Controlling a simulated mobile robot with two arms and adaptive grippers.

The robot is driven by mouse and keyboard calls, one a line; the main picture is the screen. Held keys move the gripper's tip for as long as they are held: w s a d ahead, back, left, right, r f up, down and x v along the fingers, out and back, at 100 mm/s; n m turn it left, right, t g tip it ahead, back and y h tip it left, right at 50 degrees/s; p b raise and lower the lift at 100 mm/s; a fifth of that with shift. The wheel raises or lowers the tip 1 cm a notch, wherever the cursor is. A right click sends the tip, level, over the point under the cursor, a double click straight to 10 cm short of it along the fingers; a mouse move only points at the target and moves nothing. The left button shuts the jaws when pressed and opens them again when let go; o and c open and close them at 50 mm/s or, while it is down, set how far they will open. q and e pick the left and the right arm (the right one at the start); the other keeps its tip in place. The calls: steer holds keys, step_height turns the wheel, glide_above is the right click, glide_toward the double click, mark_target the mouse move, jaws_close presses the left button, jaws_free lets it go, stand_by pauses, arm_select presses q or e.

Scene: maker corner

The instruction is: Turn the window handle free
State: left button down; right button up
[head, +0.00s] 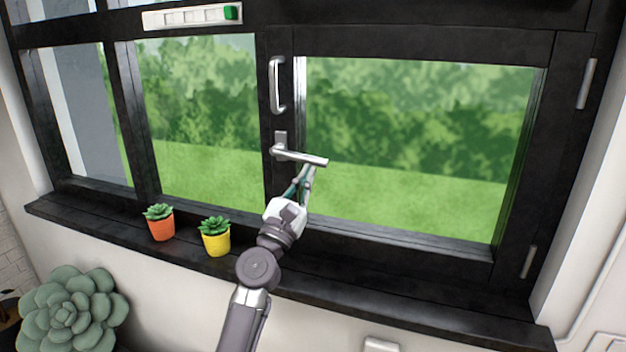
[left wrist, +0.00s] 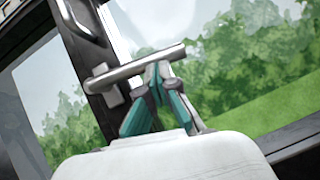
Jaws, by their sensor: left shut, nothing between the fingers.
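The window handle (head: 300,155) is a silver lever on the dark frame post, pointing right and slightly down in the head view. It also shows in the left wrist view (left wrist: 135,68), crossing just beyond the fingertips. My left gripper (head: 309,170) is shut and empty, its fingertips just below the lever near its free end. In the left wrist view the fingertips (left wrist: 157,68) overlap the lever's lower edge; whether they touch it I cannot tell. The window sash (head: 424,50) looks closed. My right gripper is not in view.
A fixed silver pull bar (head: 275,85) sits above the handle. An orange pot (head: 161,228) and a yellow pot (head: 216,240) with small succulents stand on the dark sill (head: 400,290), left of my arm. The sill right of my arm is clear.

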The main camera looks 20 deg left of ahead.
arm_select(q)
steer(key=shift+r+p, duration=0.35)
steer(key=shift+r, duration=0.1)
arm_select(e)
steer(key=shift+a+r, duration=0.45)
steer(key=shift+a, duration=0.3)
arm_select(q)
steer(key=shift+d, duration=0.1)
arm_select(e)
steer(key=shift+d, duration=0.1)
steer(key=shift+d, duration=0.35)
arm_select(q)
steer(key=shift+f, duration=0.1)
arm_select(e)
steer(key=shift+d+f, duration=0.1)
